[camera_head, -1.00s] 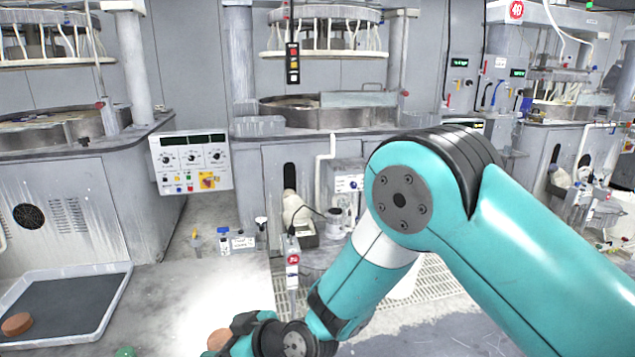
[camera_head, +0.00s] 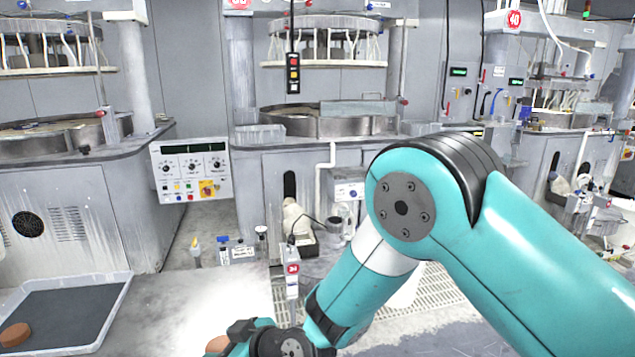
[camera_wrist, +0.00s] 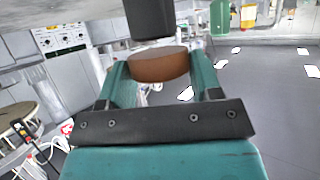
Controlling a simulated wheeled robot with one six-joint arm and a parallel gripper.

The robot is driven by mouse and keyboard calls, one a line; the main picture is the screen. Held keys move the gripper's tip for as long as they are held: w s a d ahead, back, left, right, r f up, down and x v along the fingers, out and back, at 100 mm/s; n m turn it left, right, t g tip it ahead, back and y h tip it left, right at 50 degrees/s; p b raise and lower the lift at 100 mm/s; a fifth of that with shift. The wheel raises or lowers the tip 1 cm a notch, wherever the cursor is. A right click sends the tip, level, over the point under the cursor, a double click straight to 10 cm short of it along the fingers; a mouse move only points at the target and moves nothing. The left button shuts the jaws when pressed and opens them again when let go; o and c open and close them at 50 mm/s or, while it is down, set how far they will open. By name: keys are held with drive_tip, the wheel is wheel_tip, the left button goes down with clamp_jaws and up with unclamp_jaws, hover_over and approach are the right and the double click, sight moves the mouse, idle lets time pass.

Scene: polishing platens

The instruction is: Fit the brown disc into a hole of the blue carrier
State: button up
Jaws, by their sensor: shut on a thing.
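A brown disc (camera_wrist: 158,66) is held between the two teal fingers of my gripper (camera_wrist: 160,72) in the wrist view. In the head view my gripper (camera_head: 232,341) is at the bottom edge, and a small part of the held brown disc (camera_head: 215,344) shows at its left. A second brown disc (camera_head: 15,335) lies in the tray at the lower left. I cannot make out the blue carrier in either view. A dark rounded block just above the held disc in the wrist view is unclear.
The white-rimmed tray (camera_head: 110,318) with a dark floor stands at the lower left. A pale worktop (camera_head: 170,315) lies between it and my gripper. Small bottles (camera_head: 238,252) and a slim box (camera_head: 291,283) stand along its back. Polishing machines (camera_head: 340,122) stand behind.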

drive_tip(key=shift+r+p, duration=1.35)
drive_tip(key=shift+r, duration=1.6)
